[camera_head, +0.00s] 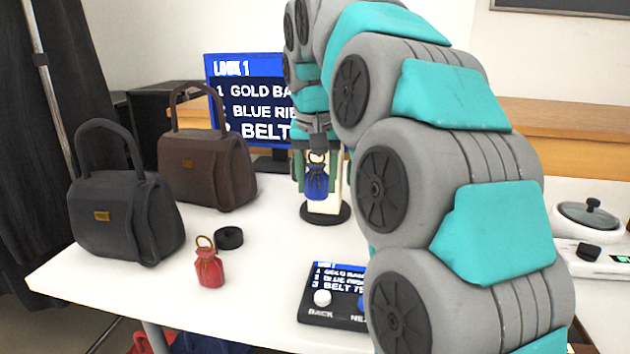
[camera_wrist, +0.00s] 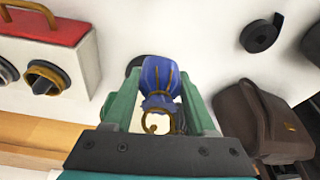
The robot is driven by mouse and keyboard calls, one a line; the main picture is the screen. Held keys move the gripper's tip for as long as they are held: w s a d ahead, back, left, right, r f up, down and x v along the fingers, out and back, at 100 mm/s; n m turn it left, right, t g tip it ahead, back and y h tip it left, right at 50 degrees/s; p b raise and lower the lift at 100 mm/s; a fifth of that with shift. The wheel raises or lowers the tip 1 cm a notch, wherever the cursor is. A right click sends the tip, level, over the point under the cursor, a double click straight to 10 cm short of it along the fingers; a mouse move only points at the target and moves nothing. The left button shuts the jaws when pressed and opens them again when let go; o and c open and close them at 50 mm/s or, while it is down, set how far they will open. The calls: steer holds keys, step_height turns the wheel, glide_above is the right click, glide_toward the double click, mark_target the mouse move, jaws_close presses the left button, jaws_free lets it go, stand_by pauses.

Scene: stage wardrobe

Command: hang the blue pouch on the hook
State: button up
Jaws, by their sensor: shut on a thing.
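The blue pouch (camera_head: 317,184) has a gold tie and a gold ring at its top. It hangs upright between the green fingers of my gripper (camera_head: 317,168), above the white table. The wrist view shows the pouch (camera_wrist: 160,76) between the two fingers (camera_wrist: 160,98), with its ring toward my wrist. A pale upright stand on a round black base (camera_head: 325,213) shows around and below the pouch. I cannot make out a hook; the pouch and gripper cover the stand's upper part.
A black handbag (camera_head: 125,215), a brown handbag (camera_head: 205,170), a red pouch (camera_head: 209,270) and a black roll (camera_head: 229,238) stand on the table's left. A screen (camera_head: 240,105) is behind. A button console (camera_head: 325,312) is in front. A white device (camera_head: 590,225) is at right.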

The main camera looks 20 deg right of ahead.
steer(key=shift+w+d+f+p, duration=0.3)
steer(key=shift+w+d, duration=0.4)
steer(key=shift+w, duration=0.25)
steer(key=shift+w+d+f+p, duration=0.15)
steer(key=shift+w+d+f, duration=0.15)
steer(key=shift+w+d, duration=0.5)
steer(key=shift+w+a, duration=0.15)
steer(key=o, duration=1.4)
steer(key=shift+v, duration=3.9)
